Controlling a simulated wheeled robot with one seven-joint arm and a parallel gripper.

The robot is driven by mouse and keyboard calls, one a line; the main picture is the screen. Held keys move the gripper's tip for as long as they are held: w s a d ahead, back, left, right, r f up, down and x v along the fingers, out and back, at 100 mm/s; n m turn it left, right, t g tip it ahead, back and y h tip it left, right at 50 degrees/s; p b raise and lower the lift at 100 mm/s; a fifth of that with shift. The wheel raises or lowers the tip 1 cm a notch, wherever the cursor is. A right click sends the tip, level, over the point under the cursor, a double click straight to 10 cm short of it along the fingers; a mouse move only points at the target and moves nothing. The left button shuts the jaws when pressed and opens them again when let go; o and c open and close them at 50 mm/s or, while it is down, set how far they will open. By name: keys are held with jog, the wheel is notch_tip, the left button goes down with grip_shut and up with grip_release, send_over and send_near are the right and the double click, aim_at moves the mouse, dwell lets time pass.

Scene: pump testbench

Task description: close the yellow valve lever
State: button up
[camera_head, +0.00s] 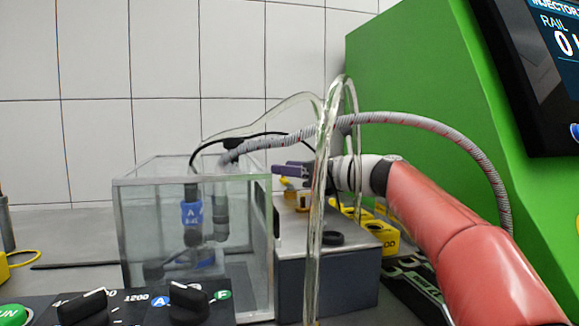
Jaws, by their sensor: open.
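The yellow valve lever (287,184) shows as a small yellow piece in the head view, on top of the grey metal block behind the clear hoses. A brass-coloured fitting (301,201) is just below it. My gripper (283,169), with purple fingers, points left just above the lever. It is open, and nothing shows between its fingers. I cannot tell whether a finger touches the lever. The gripper and the hoses hide part of the lever and its fitting, so its angle is unclear.
Clear looped hoses (318,190) hang in front of my gripper. A braided hose (425,123) arches over it. A glass tank (150,215) with a blue-labelled pump (192,213) stands left. The grey block (330,283) is below. A green cabinet (420,90) stands right, and knobs (189,301) are in front.

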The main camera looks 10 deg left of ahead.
jog(key=shift+a, duration=0.25)
jog(key=shift+c, duration=0.3)
grip_shut()
jog(key=shift+d+m+t, duration=0.15)
jog(key=shift+m+t, duration=0.15)
jog(key=shift+t, duration=0.2)
jog(key=shift+d+m+t+h, duration=0.4)
jog(key=shift+m+t+h, duration=0.5)
jog(key=shift+t, duration=0.25)
jog(key=shift+d+m+t+h, duration=0.45)
jog(key=shift+m+t+h, duration=0.45)
jog(key=shift+t, duration=0.2)
jog(key=shift+d+m+t+h, duration=0.4)
jog(key=shift+m+t+h, duration=0.45)
jog(key=shift+t, duration=0.3)
